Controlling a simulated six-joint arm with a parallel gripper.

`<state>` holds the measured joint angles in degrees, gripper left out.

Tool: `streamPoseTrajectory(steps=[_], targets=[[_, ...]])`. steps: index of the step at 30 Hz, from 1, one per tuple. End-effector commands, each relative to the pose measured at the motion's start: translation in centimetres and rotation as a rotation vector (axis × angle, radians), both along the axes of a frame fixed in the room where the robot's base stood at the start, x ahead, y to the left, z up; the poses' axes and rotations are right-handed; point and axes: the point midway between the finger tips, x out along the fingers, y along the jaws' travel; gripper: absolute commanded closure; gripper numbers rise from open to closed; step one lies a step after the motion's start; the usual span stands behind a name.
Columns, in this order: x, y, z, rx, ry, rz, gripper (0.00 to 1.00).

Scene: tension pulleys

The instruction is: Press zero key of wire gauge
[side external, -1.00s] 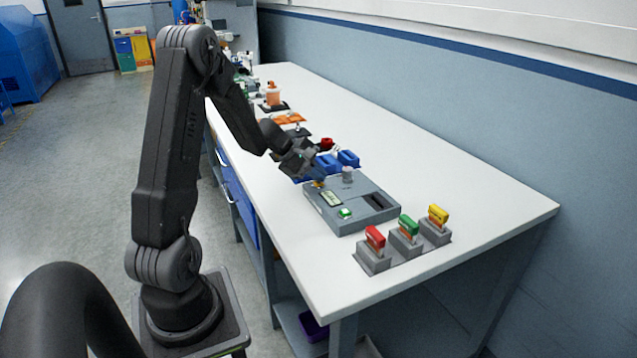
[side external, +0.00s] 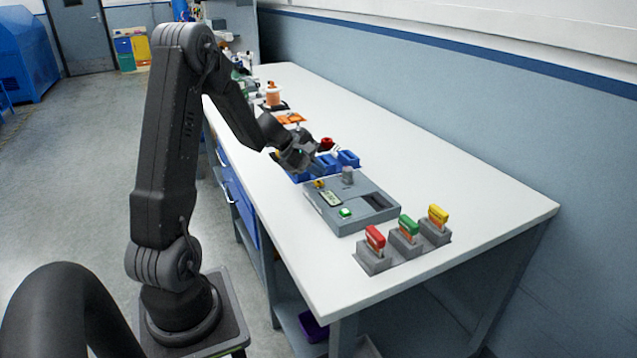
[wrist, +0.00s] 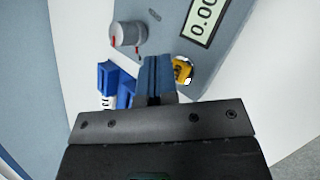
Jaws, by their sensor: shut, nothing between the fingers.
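The wire gauge (side external: 375,217) is a grey box on the bench, with a small display (side external: 331,199), a yellow key (side external: 318,184), a green lit button (side external: 345,212) and a grey cylinder (side external: 347,175). I cannot read which key is marked zero. In the wrist view the display (wrist: 203,20) shows 0.00, partly cut off, and the yellow key (wrist: 183,70) sits just right of my fingertips. My gripper (wrist: 156,62) is shut and empty. In the side view my gripper (side external: 312,168) hangs above the gauge's far left end, apart from the yellow key.
Blue bins (side external: 348,159) stand just behind the gauge. Red (side external: 375,238), green (side external: 408,225) and yellow (side external: 438,214) handled tools stand in grey holders in front. Orange parts (side external: 290,118) and a spool (side external: 272,96) lie farther back. The bench's right side is clear.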

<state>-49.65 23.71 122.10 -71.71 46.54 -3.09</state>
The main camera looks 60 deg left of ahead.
Motion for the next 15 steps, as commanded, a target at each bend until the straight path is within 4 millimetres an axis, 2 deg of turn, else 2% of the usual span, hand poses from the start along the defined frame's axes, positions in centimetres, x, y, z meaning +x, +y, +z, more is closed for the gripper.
streamPoseTrajectory(steps=[8,15], targets=[[0.0,0.0,0.1,0.000,-0.001,0.001,1.00],[0.0,0.1,2.0,0.002,-0.003,-0.001,1.00]])
